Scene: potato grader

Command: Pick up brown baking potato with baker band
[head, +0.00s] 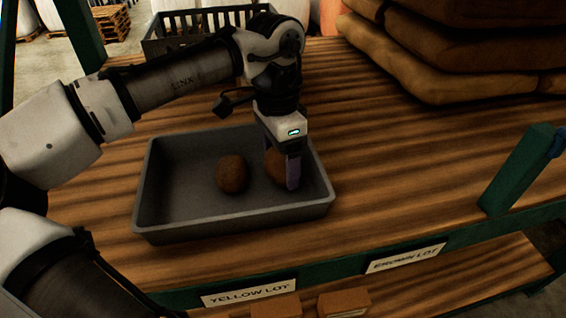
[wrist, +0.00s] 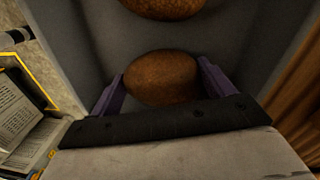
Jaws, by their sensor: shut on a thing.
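My gripper (head: 285,170) reaches down into the right part of a grey tray (head: 180,235) on the wooden bench. It is shut on a brown potato (head: 272,166), which is partly hidden behind the gripper in the head view. In the wrist view the held potato (wrist: 160,78) sits between the two purple fingers. A second brown potato (head: 233,174) lies in the tray to the left, apart from the gripper. It also shows at the top of the wrist view (wrist: 165,7). I cannot make out a band on either potato.
A dark slatted crate (head: 165,47) stands behind my arm. Stacked brown sacks (head: 440,75) lie at the back right. A green post (head: 520,172) stands at the right. The bench right of the tray is clear.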

